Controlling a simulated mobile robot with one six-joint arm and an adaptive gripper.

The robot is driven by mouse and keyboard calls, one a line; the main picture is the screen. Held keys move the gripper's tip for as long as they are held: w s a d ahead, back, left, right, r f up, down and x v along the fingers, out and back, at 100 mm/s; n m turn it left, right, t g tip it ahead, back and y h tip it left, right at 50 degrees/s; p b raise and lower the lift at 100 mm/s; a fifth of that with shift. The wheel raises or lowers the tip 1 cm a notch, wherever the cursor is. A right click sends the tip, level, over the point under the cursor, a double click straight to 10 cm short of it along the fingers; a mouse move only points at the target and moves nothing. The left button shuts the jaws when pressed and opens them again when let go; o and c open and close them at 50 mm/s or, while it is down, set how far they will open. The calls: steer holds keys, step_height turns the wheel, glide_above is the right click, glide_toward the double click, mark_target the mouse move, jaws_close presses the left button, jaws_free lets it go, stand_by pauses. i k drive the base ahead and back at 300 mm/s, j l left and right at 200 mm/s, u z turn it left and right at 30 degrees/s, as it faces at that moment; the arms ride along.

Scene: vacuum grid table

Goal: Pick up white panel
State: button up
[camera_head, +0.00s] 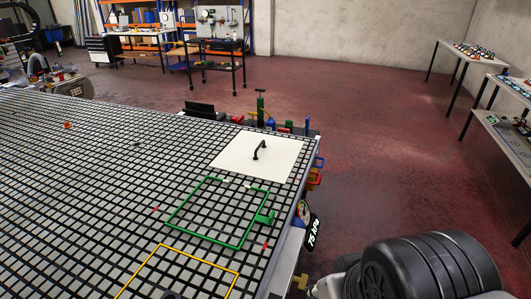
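The white panel (281,156) lies flat on the vacuum grid table (60,185), close to the table's far right corner. A black bent handle or fitting (259,150) stands up near the panel's middle. I cannot tell from this view whether it is fixed to the panel. My gripper is not in view.
A green outline (205,240) with a green clamp-like piece (264,218) lies in front of the panel. A yellow outline (200,257) lies nearer. A gauge (304,212) hangs at the table's right edge. Side tables (477,52) stand far right; red floor between is clear.

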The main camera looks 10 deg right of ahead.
mark_target(271, 158)
steer(key=i+l, duration=0.1)
steer(key=l, duration=0.45)
steer(key=i+l, duration=0.1)
steer(key=l, duration=0.4)
steer(key=i+l+u, duration=0.1)
steer(key=l, duration=0.45)
steer(key=i+l, duration=0.35)
steer(key=i, duration=0.2)
steer(key=i+l+u, duration=0.15)
steer(key=i+l, duration=0.2)
steer(key=i, duration=0.25)
steer(key=i+l, duration=0.4)
steer(key=i+j, duration=0.25)
steer(key=i+j+u, duration=0.1)
steer(key=i+j, duration=0.15)
steer(key=i, duration=0.2)
